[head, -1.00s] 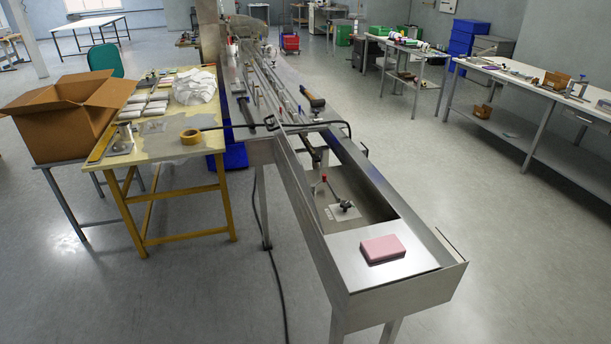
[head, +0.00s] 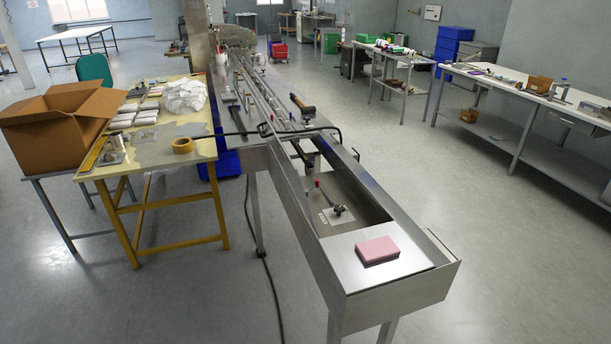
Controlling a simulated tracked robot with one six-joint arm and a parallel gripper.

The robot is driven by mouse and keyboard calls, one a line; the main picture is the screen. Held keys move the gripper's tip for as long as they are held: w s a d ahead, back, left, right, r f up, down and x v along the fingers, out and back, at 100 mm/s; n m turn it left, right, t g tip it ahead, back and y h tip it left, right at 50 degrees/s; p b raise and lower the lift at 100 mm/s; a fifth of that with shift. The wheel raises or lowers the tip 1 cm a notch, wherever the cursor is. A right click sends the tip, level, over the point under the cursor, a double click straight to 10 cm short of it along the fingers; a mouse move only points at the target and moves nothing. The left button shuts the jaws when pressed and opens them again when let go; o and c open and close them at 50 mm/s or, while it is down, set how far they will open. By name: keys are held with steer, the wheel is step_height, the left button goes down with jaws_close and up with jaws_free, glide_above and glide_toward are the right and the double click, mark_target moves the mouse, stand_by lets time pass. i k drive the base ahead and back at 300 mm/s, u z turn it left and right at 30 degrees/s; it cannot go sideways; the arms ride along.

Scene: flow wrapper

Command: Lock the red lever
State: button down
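A small lever with a red tip (head: 317,184) stands inside the sunken channel of the long steel machine. Its thin arm slopes down to a dark clamp-like base (head: 338,211) on a pale plate. The lever's red end is raised and points up and to the left. Whether it is locked cannot be told at this size. My gripper is not in this view.
The long steel wrapper bed (head: 290,210) runs away from me, with a pink block (head: 377,250) on its near end plate. A black cable (head: 300,131) crosses it. A yellow-legged table (head: 150,165) and cardboard box (head: 55,128) stand left. The floor to the right is open.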

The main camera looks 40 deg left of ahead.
mark_target(307, 191)
steer(key=u, duration=2.2)
steer(key=i, duration=1)
